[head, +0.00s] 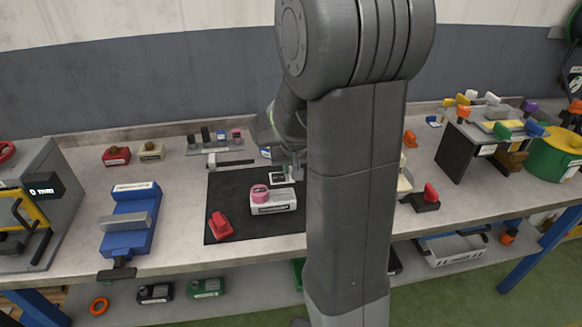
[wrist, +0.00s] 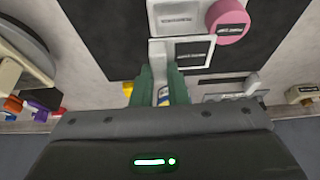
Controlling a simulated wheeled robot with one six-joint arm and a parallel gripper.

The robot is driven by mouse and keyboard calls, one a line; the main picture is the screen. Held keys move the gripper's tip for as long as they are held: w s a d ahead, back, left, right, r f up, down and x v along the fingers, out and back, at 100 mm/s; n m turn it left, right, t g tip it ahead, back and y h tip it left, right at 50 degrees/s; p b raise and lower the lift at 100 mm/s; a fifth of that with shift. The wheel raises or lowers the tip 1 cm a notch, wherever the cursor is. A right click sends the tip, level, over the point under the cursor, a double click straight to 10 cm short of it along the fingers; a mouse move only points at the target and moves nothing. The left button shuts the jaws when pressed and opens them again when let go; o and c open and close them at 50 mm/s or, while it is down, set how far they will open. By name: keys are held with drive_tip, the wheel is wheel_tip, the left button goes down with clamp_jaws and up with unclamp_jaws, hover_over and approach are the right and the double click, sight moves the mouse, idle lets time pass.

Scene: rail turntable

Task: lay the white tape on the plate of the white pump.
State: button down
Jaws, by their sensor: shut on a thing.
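The white pump (head: 272,207) stands on the dark mat, with a round pink part on top. It also shows in the wrist view (wrist: 178,18). Its plate (head: 283,179), white with a black square, lies at its far side; in the wrist view the plate (wrist: 194,52) is just below the pump body. My gripper (wrist: 161,72) is shut on a narrow pale piece (wrist: 157,50), apparently the white tape, beside the plate's left edge. I cannot tell whether it touches the plate. In the head view my gripper (head: 297,168) is partly hidden by my arm.
A red object (head: 221,228) lies on the mat (head: 225,190). A blue vise (head: 131,222) stands to the left. A rack of small items (head: 215,148) is behind the mat. A dark stand (head: 462,150) and green bin (head: 553,157) are at right. My arm hides the bench's middle right.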

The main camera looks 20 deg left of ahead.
sight(291, 194)
drive_tip(key=shift+f+b, duration=2.55)
drive_tip(key=shift+f, duration=0.45)
drive_tip(key=shift+f+b, duration=0.3)
drive_tip(key=shift+b, duration=0.1)
drive_tip(key=c, duration=1.3)
unclamp_jaws()
drive_tip(key=shift+c, duration=0.2)
drive_tip(key=shift+r, duration=0.15)
drive_tip(key=v, duration=1.3)
drive_tip(key=shift+s+r, duration=0.2)
drive_tip(key=shift+r, duration=0.05)
drive_tip(key=shift+d+f, duration=0.15)
drive_tip(key=x, duration=1.3)
drive_tip(key=shift+w+f, duration=0.2)
drive_tip(key=shift+a+r, duration=0.1)
drive_tip(key=shift+a, duration=0.1)
